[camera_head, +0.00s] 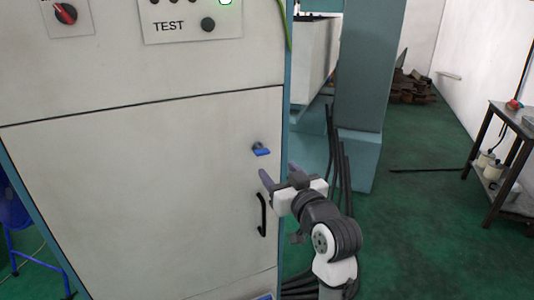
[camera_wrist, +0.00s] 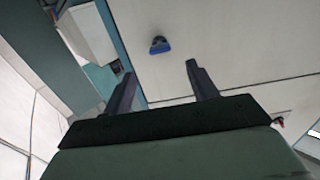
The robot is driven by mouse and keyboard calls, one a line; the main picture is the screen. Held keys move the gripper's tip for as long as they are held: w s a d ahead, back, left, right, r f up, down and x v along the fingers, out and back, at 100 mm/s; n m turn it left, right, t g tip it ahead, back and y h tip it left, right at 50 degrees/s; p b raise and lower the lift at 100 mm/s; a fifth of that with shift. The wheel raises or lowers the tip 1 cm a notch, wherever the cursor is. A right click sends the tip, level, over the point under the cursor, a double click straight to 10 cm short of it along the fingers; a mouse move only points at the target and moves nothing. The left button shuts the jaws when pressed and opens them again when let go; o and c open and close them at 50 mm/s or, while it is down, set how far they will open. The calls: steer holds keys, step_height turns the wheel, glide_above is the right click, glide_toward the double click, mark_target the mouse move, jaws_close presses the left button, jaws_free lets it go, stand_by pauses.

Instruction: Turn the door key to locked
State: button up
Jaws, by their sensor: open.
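The door key (camera_head: 261,150) is a small blue handle on the pale cabinet door (camera_head: 140,190), near the door's right edge. It also shows in the wrist view (camera_wrist: 159,46), ahead of the fingertips and between their lines. My gripper (camera_head: 277,171) is open and empty, a little below and to the right of the key in the head view. In the wrist view its two dark fingers (camera_wrist: 160,76) stand apart, with the key beyond them and not touched. Any lock marking around the key is too small to read.
A black door handle (camera_head: 262,214) sits below the key, close to my gripper in the head view. A panel marked TEST (camera_head: 190,20) and a red rotary switch (camera_head: 66,14) are above the door. A dark workbench (camera_head: 505,125) stands at the far right. Green floor between is mostly clear.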

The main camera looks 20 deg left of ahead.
mark_target(264, 155)
steer(key=p+x, duration=0.1)
steer(key=x, duration=0.8)
steer(key=shift+w+a, duration=0.1)
steer(key=c, duration=1)
steer(key=shift+f+n+b, duration=0.1)
steer(key=shift+n+b, duration=0.2)
steer(key=shift+n, duration=0.1)
steer(key=n+b, duration=1.2)
steer(key=n, duration=0.4)
steer(key=shift+n, duration=0.4)
steer(key=shift+n+b, duration=0.3)
steer(key=shift+b, duration=0.05)
